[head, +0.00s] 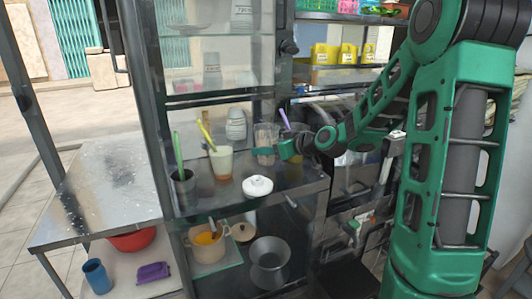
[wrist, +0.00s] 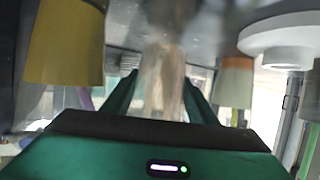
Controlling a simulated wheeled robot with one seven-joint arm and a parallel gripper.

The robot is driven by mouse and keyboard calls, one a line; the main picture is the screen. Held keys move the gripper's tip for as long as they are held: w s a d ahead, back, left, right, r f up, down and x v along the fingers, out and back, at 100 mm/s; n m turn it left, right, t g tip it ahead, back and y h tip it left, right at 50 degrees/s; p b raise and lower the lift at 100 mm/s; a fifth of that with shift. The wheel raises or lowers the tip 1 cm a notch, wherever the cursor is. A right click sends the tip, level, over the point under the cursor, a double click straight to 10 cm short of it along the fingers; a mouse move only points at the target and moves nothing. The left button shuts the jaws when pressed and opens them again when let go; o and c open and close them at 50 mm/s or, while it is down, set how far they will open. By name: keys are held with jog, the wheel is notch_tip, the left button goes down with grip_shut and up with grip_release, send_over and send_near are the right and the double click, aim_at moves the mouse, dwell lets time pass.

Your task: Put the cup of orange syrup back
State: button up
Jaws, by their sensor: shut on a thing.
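My gripper (head: 284,149) is at the middle shelf of the glass cabinet, shut on a clear, brownish see-through cup (head: 264,136). In the wrist view, which looks upside down, that clear cup (wrist: 164,80) is between the fingers; its contents are unclear. A pale cup with an orange lower part (head: 222,163) and a yellow-green spoon stands on the shelf to the left, apart from my gripper. It also shows in the wrist view (wrist: 236,82). A yellow cup (wrist: 65,42) is on the other side of the held cup in the wrist view.
A dark cup with a green spoon (head: 183,188) and a white lid (head: 257,186) are on the same shelf (head: 222,204). A white jar (head: 236,125) is behind. A pot of orange liquid (head: 207,246) and a grey metal vessel (head: 269,262) are below. Cabinet posts flank the shelf.

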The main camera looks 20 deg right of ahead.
jog(key=shift+f, duration=0.6)
jog(key=o, duration=0.8)
jog(key=shift+f, duration=0.1)
jog(key=v, duration=1.2)
